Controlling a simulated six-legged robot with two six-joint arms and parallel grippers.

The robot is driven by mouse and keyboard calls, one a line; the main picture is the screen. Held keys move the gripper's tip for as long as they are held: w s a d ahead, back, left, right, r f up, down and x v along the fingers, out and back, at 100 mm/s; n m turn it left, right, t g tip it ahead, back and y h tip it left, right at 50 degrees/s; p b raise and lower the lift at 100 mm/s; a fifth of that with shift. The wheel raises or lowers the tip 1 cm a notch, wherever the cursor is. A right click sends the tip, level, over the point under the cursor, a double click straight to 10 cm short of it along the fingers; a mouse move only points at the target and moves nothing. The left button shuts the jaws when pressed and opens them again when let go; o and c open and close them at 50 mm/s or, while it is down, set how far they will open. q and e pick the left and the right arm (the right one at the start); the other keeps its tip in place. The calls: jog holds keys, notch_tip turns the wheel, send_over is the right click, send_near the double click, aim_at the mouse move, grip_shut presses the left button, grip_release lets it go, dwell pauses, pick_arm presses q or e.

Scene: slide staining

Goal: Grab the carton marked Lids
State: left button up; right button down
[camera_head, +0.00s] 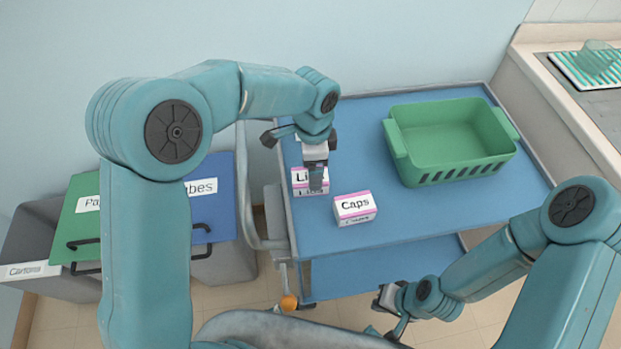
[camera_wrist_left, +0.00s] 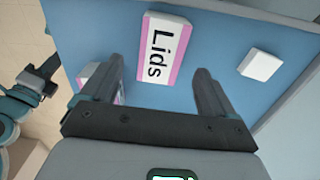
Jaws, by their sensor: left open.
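The Lids carton (camera_head: 298,187) is a small white box with a pink edge, lying on the blue trolley top, partly hidden by my left gripper. My left gripper (camera_head: 318,182) points down over its right part in the head view. In the left wrist view, the carton (camera_wrist_left: 160,48) shows its Lids label between and just beyond the two spread fingers of the gripper (camera_wrist_left: 159,72). The gripper is open and holds nothing; contact with the carton cannot be told. My right gripper (camera_head: 388,318) hangs low in front of the trolley, away from the carton; its jaws are unclear.
The Caps carton (camera_head: 355,208) sits close on the right of the Lids carton. Another white carton (camera_wrist_left: 262,64) lies apart from it. A green basket (camera_head: 450,140) stands at the trolley's back right. Bins with green (camera_head: 75,215) and blue (camera_head: 210,205) lids stand left.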

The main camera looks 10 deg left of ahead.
pick_arm(q)
jog(key=shift+s+f, duration=0.1)
jog(key=shift+f, duration=0.2)
jog(key=f, duration=0.4)
jog(key=shift+a+p, duration=0.35)
jog(key=shift+a, duration=0.05)
jog(key=shift+d+f, duration=0.1)
jog(key=shift+f, duration=0.25)
jog(key=shift+c, duration=0.6)
jog(key=c, duration=0.9)
jog(key=shift+r, duration=0.2)
